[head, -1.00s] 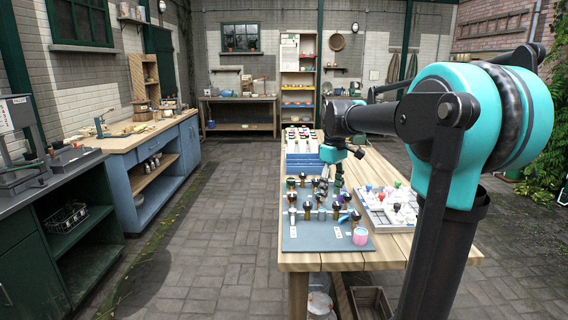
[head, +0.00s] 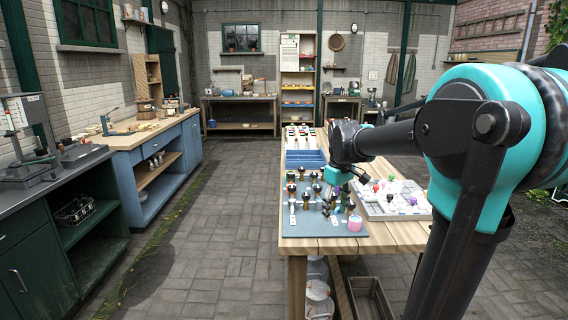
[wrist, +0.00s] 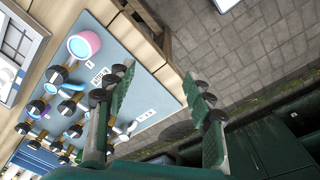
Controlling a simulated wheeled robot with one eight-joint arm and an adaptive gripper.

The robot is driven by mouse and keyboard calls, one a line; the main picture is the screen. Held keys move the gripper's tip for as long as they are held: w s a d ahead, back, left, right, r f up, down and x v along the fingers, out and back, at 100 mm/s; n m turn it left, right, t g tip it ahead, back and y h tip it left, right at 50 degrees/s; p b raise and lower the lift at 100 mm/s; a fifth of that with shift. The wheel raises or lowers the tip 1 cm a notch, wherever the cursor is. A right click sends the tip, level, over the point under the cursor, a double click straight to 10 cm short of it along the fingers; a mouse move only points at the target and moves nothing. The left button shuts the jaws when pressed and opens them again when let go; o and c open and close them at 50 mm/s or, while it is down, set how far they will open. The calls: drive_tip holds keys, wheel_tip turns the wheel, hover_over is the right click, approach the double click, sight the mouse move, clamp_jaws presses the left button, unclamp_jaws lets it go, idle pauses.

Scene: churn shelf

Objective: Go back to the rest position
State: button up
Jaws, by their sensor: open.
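My gripper (wrist: 160,115) is open and empty in the wrist view, its two fingers spread wide with paving and the mat's edge showing between them. In the head view my gripper (head: 345,180) is small and dark, above the wooden table, with the arm reaching in from the right. Below it lies a grey mat (head: 300,232) with several dark-topped stoppers and tools on it. A pink-sided cup (head: 355,223) stands at the mat's near right corner; it also shows in the wrist view (wrist: 84,45). I cannot tell the gripper's exact height above the mat.
A white tray (head: 410,211) with several coloured pieces lies right of the mat. A blue crate (head: 304,158) stands behind it. Green and blue cabinets (head: 160,148) line the left. The paved aisle (head: 215,225) between them and the table is clear. An open box (head: 370,298) sits under the table.

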drive_tip(key=s+d+f+m+t, duration=0.3)
drive_tip(key=s+f+m, duration=0.4)
drive_tip(key=s+f, duration=1.1)
drive_tip(key=shift+s+f, duration=0.3)
drive_tip(key=shift+s, duration=0.05)
idle(0.4)
